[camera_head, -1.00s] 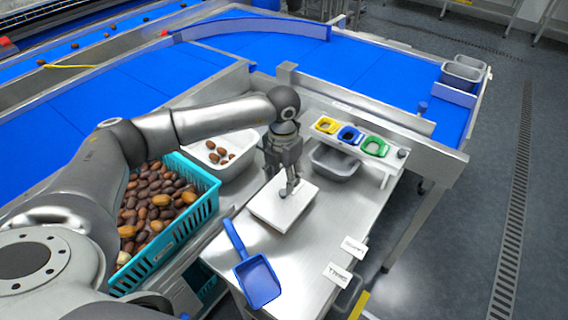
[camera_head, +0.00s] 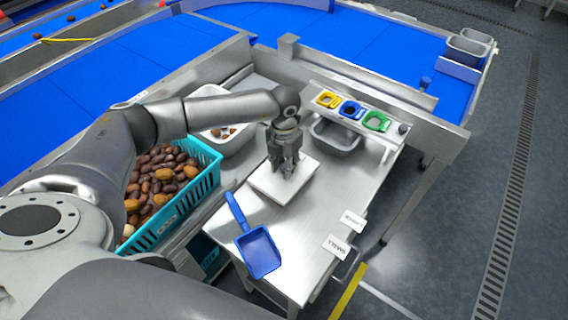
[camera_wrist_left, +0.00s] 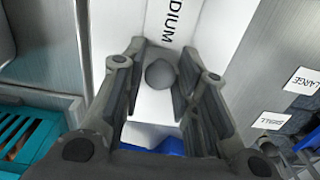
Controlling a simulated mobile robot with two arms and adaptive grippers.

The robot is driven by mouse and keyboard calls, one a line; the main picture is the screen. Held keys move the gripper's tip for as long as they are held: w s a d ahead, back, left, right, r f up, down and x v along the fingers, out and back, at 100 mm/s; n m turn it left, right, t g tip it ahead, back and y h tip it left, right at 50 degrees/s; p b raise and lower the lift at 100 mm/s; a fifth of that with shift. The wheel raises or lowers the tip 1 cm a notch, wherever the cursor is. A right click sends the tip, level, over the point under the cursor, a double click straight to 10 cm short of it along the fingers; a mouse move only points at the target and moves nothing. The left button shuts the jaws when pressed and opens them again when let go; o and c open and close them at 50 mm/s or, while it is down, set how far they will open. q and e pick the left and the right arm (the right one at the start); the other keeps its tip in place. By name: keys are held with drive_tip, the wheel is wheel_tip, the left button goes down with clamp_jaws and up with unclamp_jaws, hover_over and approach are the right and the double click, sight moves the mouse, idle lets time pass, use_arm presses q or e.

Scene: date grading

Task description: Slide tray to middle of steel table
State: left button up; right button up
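The white, flat, square tray (camera_head: 268,190) lies on the steel table (camera_head: 300,226) in the head view. My left gripper (camera_head: 287,172) points down over the tray's middle and hides part of it. In the left wrist view, the tray (camera_wrist_left: 152,104) shows between the fingers, with a dark grey round knob-like thing (camera_wrist_left: 160,74) over it. My left gripper (camera_wrist_left: 160,85) has its fingers apart on either side of that round thing; whether they touch it is unclear. My right gripper is not in view.
A blue scoop (camera_head: 258,252) lies left of the tray's near side. A teal crate of dates (camera_head: 205,185) stands left. A white bin (camera_head: 232,146) and grey bin (camera_head: 338,138) stand behind. SMALL (camera_head: 336,247) and LARGE (camera_head: 352,221) cards lie at the right edge.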

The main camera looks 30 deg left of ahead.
sight(302, 184)
use_arm(q)
drive_tip(key=shift+s+f, duration=0.1)
clamp_jaws()
drive_tip(key=shift+s+d+f, duration=0.1)
drive_tip(key=shift+s+d, duration=0.1)
drive_tip(key=shift+d, duration=0.5)
drive_tip(key=shift+s+d, duration=0.25)
drive_tip(key=shift+d, duration=1.05)
drive_tip(key=shift+s+d, duration=0.2)
drive_tip(key=shift+d, duration=1.05)
drive_tip(key=shift+s+d, duration=0.2)
drive_tip(key=shift+d, duration=1.4)
drive_tip(key=shift+f, duration=0.1)
drive_tip(key=o, duration=0.6)
unclamp_jaws()
drive_tip(key=shift+w, duration=0.25)
drive_tip(key=shift+o, duration=0.2)
